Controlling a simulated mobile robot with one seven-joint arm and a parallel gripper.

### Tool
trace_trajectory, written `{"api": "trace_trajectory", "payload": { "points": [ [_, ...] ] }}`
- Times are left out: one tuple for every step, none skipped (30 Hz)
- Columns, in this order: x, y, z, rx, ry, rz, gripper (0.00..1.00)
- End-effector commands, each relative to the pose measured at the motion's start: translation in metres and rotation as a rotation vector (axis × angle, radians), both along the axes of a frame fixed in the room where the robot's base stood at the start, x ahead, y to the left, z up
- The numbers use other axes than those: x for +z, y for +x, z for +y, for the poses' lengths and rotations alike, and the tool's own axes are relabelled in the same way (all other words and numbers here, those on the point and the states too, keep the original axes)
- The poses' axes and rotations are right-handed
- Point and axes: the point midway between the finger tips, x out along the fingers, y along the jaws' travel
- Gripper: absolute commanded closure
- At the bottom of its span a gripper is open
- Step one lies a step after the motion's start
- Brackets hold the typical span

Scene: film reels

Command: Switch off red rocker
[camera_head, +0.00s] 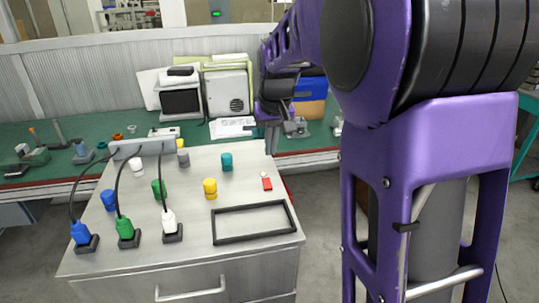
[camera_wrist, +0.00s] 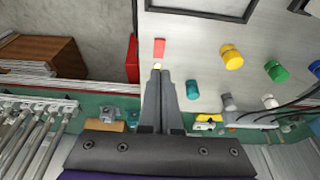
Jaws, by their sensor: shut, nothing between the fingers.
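The red rocker (camera_head: 267,184) is a small red block on the light grey cabinet top, near its right edge. A small pale round piece (camera_head: 264,174) sits just behind it. In the wrist view the red rocker (camera_wrist: 159,48) shows just beyond my fingertips, with the pale piece between them and it. My gripper (camera_head: 272,150) is above the back right edge of the cabinet, apart from the rocker. In the wrist view my gripper (camera_wrist: 160,70) has its fingers together and empty. Which way the rocker is tilted is too small to tell.
A black rectangular frame (camera_head: 215,226) lies in front of the rocker. Yellow (camera_head: 210,190) and teal (camera_head: 227,161) knobs stand to its left. Blue, green and white plugs with black cables stand further left. A green bench (camera_head: 60,168) with equipment runs behind.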

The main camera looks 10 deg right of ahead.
Motion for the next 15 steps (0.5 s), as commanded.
{"api": "trace_trajectory", "payload": {
  "points": [
    [0.004,-0.0013,0.0,0.0,0.0,-0.001,1.0],
    [0.0052,-0.002,-0.0001,0.0,0.0,0.0,1.0],
    [0.0062,-0.0025,-0.0001,0.0,0.0,0.001,1.0],
    [0.0067,-0.0027,-0.0001,0.0,0.0,0.001,1.0],
    [0.007,-0.003,-0.0001,0.0,0.0,0.001,1.0],
    [0.0072,-0.0031,-0.0001,0.0,0.0,0.001,1.0],
    [0.0071,-0.0031,-0.0001,0.0,0.0,0.001,1.0],
    [0.0071,-0.0031,-0.0001,0.0,0.0,0.001,1.0],
    [0.007,-0.003,-0.0001,0.0,-0.001,0.001,1.0],
    [0.007,-0.003,-0.0001,0.0,0.0,0.001,1.0],
    [0.007,-0.003,-0.0002,0.0,0.0,0.001,1.0],
    [0.007,-0.003,-0.0002,0.0,-0.001,0.001,1.0],
    [0.007,-0.0029,-0.0002,0.0,-0.001,0.001,1.0],
    [0.0071,-0.0029,-0.0002,0.003,-0.002,0.001,1.0],
    [0.0072,-0.0027,-0.0002,0.01,-0.004,0.002,1.0]
  ]
}}
